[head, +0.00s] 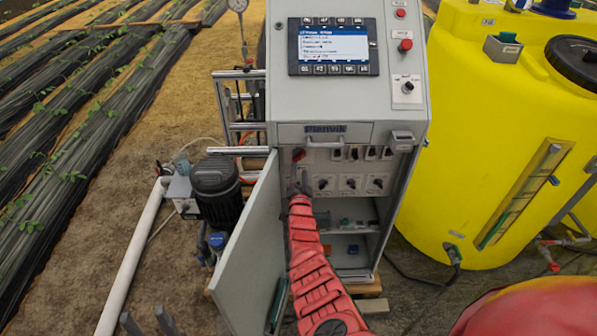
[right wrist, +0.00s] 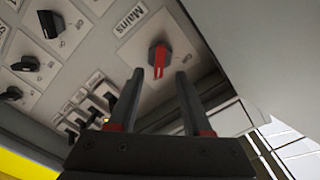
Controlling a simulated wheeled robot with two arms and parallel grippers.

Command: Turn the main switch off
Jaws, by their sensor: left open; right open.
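The main switch, a red knob on a dark base, sits at the upper left of the panel inside the open cabinet (head: 298,154). In the right wrist view the red knob (right wrist: 159,58) is on a pale plate beside a "Mains" label. My right gripper (right wrist: 158,80) is open and empty, its two fingertips on either side of the knob's near end; I cannot tell whether they touch it. In the head view my right gripper (head: 298,182) is small and dark, just below the switch. My left gripper (head: 148,318) shows only its separated fingertips at the bottom left edge.
The open cabinet door (head: 250,255) stands close left of my right arm. Several other black knobs (head: 350,183) line the panel. A display (head: 334,46) is above. A yellow tank (head: 490,130) stands right, a dark motor (head: 217,190) left.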

